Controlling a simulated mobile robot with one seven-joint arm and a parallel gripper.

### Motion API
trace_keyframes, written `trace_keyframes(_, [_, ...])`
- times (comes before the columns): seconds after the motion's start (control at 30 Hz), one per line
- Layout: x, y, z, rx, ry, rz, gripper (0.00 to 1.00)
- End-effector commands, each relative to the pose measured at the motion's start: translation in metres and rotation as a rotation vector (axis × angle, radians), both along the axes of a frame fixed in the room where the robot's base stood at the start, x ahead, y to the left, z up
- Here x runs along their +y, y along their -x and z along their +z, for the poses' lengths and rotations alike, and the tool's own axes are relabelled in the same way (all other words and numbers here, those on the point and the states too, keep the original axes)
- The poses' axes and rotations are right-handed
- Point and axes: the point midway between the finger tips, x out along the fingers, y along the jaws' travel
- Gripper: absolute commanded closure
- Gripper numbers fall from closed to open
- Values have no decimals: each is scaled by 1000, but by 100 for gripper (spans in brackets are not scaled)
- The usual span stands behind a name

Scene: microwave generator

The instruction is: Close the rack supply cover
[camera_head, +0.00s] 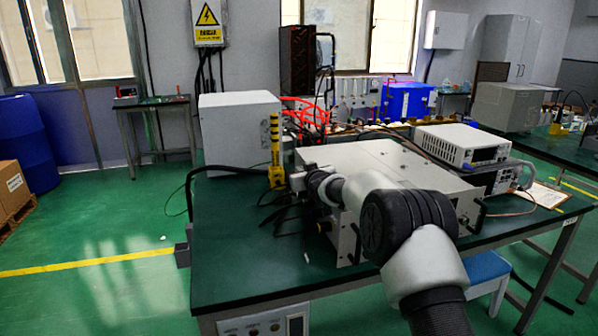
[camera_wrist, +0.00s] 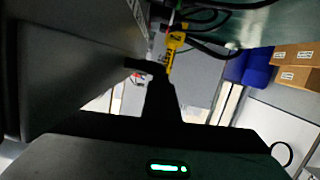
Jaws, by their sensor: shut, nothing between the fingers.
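The rack supply appears to be the wide light-grey box (camera_head: 392,160) on the dark green tabletop in the head view. My arm reaches over its front, hiding much of the front face. My gripper (camera_head: 300,178) is at the box's left front corner. In the wrist view my gripper (camera_wrist: 152,68) is a dark silhouette, shut with nothing visible in it. A dark grey flat surface (camera_wrist: 75,80) lies close to the fingers on the left; I cannot tell whether it is the cover or the box, or whether it touches them. The cover's position is unclear.
A yellow post (camera_head: 275,150) with black marks stands just beyond my gripper; it also shows in the wrist view (camera_wrist: 174,45). A white box (camera_head: 240,130) stands behind it. Black cables run nearby. White instruments (camera_head: 462,145) are at right. The tabletop's front left is mostly clear.

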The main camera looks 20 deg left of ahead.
Motion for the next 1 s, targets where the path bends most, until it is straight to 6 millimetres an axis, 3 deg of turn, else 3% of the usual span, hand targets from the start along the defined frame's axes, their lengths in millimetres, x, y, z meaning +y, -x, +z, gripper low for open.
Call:
trace_keyframes(0.57, [-2,-1,-11,15,14,-3,100])
trace_keyframes(0.67, [-1,0,-3,14,14,-3,100])
trace_keyframes(0.87, [3,6,42,-1,6,-3,100])
trace_keyframes(1.0, [-10,29,45,0,8,-4,100])
